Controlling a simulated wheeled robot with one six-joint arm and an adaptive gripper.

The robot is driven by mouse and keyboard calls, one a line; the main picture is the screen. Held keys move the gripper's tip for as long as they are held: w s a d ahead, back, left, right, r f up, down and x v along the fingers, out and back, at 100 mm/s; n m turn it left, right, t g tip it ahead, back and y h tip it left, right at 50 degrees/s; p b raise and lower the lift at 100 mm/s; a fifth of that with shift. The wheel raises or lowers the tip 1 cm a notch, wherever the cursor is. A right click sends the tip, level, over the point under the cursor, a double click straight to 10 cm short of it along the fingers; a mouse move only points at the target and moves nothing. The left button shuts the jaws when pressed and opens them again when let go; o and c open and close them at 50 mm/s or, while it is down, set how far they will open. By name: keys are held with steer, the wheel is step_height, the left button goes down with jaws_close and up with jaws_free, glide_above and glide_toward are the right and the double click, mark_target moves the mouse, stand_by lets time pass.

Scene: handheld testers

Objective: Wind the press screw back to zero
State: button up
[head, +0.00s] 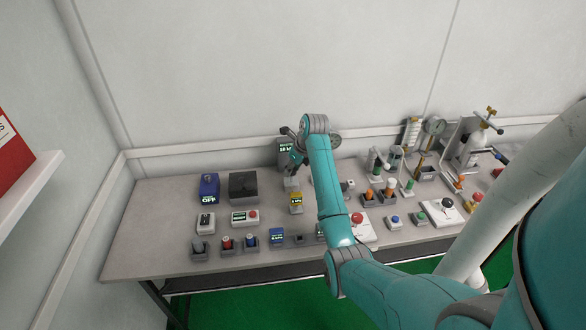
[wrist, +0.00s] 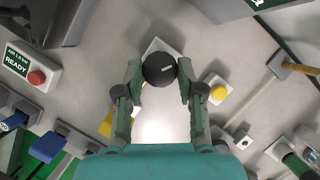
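A round black knob (wrist: 160,69) with a small white mark stands on a pale square base, seen in the wrist view. I cannot tell for sure that it is the press screw. My gripper (wrist: 160,78) has one finger on each side of the knob, with no clear gap between pads and knob. In the head view my gripper (head: 294,160) points down at the back of the bench, in front of a grey box with a green readout (head: 284,149). The arm hides part of the bench there, and the readout is too small to read surely.
A yellow tester (head: 296,201) stands just in front of my gripper. A black box (head: 243,186) and a blue unit (head: 209,186) stand to the left. Several testers, buttons and a metal stand (head: 463,145) crowd the right. The bench's left end (head: 150,220) is clear.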

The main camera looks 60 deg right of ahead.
steer(key=shift+c, duration=1.4)
